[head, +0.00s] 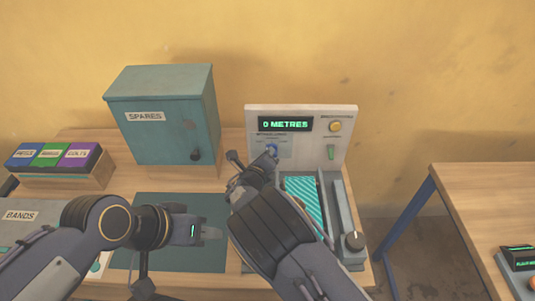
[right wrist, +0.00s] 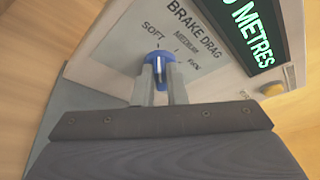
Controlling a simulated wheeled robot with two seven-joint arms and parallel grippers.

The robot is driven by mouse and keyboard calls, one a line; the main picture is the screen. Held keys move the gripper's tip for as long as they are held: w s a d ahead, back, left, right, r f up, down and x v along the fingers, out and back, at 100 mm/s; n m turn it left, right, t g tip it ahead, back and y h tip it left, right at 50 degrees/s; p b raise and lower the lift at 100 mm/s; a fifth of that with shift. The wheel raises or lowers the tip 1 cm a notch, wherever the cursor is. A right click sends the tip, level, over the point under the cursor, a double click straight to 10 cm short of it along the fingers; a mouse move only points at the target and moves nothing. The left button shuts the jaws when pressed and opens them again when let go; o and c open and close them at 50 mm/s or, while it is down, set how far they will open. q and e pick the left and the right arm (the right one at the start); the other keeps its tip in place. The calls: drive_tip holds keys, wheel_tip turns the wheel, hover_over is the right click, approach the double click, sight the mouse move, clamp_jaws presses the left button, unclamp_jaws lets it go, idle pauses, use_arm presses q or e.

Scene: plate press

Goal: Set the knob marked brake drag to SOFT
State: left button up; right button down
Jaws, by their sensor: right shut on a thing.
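The blue brake drag knob (right wrist: 160,57) sits on the pale front panel of the machine (head: 340,115), and a bit of it shows in the head view (head: 271,148). Its printed labels in the right wrist view are SOFT, MEDIUM and FIRM. My right gripper (right wrist: 161,85) is shut on the knob, one finger on each side. Which label the knob points to is hard to tell, as the fingers cover part of it. My left gripper (head: 212,233) hangs over the dark teal mat, away from the knob; its finger gap is not clear.
The panel display (head: 286,124) reads 0 METRES. A yellow button (head: 335,127) and a green switch (head: 331,152) are to its right. A SPARES cabinet (head: 165,120) stands left.

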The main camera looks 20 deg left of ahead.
idle(0.4)
drive_tip(key=c, duration=1.5)
unclamp_jaws()
drive_tip(key=shift+o, duration=0.2)
drive_tip(key=shift+s, duration=0.15)
